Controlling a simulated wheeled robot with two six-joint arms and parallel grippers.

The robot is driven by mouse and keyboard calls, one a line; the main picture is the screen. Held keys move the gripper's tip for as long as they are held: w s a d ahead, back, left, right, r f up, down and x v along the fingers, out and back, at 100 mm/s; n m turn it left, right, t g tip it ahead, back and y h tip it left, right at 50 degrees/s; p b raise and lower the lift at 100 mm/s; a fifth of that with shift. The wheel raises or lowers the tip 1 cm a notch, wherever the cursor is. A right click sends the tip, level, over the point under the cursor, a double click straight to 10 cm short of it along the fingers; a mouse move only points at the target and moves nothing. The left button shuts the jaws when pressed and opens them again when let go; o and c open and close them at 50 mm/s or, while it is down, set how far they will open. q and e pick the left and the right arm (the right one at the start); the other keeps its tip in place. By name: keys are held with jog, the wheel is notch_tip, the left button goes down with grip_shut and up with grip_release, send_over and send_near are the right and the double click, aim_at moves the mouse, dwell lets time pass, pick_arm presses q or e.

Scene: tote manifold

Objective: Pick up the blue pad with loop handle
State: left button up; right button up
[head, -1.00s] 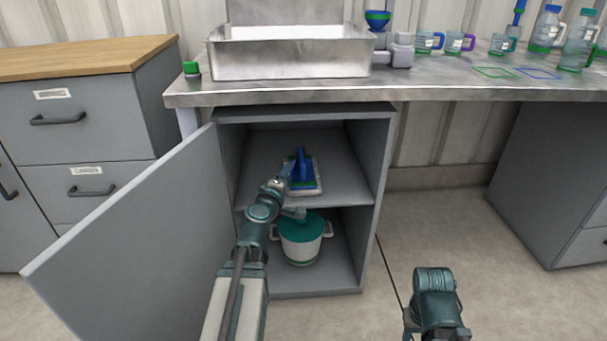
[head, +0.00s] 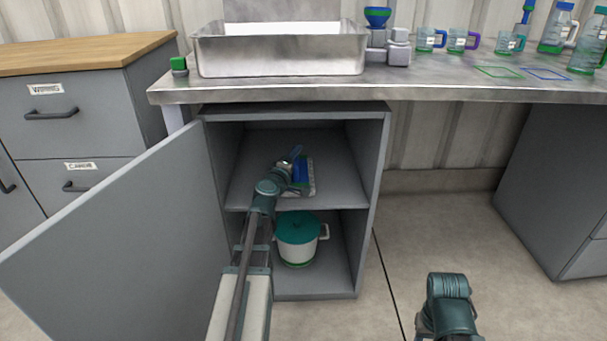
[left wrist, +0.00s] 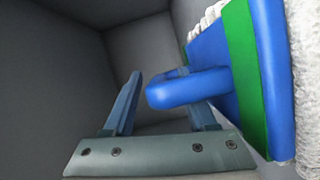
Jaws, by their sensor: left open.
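The blue pad with loop handle (head: 304,176) lies on the upper shelf of the open cabinet, partly hidden behind my left arm. In the left wrist view the pad (left wrist: 247,60) shows at the right, with a blue body, a green band and a white fluffy edge. Its blue loop handle (left wrist: 188,88) points left toward my fingers. My left gripper (head: 296,153) is open inside the upper compartment; in the left wrist view its fingers (left wrist: 158,88) reach up beside the handle. The handle overlaps the right finger; I cannot tell whether that finger passes through the loop.
A white pot with teal lid (head: 298,235) stands on the lower shelf. The open cabinet door (head: 120,240) is left of my arm. The counter (head: 430,90) above holds a metal basin (head: 280,55) and several mugs. Part of my right arm shows at lower right.

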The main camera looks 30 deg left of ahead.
pick_arm(q)
jog(key=shift+w+a, duration=0.1)
jog(key=shift+w, duration=0.15)
jog(key=shift+s, duration=0.1)
grip_shut()
dwell(1.2)
